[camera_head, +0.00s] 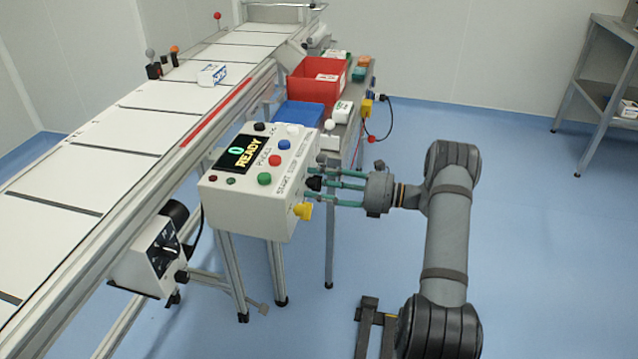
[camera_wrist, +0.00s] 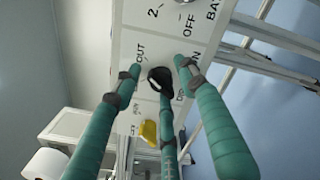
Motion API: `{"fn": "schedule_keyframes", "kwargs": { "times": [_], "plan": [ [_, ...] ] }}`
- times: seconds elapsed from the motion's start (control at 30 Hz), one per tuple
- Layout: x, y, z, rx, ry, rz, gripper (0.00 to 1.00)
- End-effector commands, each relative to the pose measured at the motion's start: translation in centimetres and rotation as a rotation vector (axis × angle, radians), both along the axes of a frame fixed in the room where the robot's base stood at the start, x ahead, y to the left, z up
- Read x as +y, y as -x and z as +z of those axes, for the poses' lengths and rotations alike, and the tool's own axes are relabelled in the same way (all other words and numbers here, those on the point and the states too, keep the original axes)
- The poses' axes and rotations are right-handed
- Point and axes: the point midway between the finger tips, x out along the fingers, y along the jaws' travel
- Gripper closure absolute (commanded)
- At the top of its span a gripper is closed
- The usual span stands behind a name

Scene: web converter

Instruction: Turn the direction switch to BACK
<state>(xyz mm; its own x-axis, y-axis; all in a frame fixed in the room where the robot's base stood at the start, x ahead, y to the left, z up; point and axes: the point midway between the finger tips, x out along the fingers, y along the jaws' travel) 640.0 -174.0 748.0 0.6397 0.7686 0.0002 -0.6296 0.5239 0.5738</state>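My gripper (camera_head: 316,186) has three teal fingers and is at the right side panel of a white control box (camera_head: 222,190). In the wrist view its fingertips (camera_wrist: 160,72) are spread around a black knob (camera_wrist: 158,80), with gaps visible beside the knob. The knob also shows in the head view (camera_head: 313,183), partly among the fingers. A yellow knob (camera_head: 302,211) sits below it on the same panel and also shows in the wrist view (camera_wrist: 150,132). Labels near the black knob include "CUT"; others are partly covered. I cannot tell which switch sets direction.
The box top has a "0 READY" display (camera_head: 243,153) and several coloured buttons. A black dial panel (camera_head: 163,250) sits below the conveyor (camera_head: 110,145). A red bin (camera_head: 318,80) and blue bin (camera_head: 297,113) stand behind the box.

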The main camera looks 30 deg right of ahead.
Motion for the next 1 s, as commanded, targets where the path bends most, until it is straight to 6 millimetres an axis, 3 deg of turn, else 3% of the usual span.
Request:
{"fn": "schedule_keyframes", "kwargs": {
  "times": [0.67,1.0],
  "plan": [
    [-0.08,0.01,-0.01,-0.001,0.000,-0.001,0.99],
    [-0.12,0.00,-0.05,-0.028,0.023,-0.003,1.00]
  ]
}}
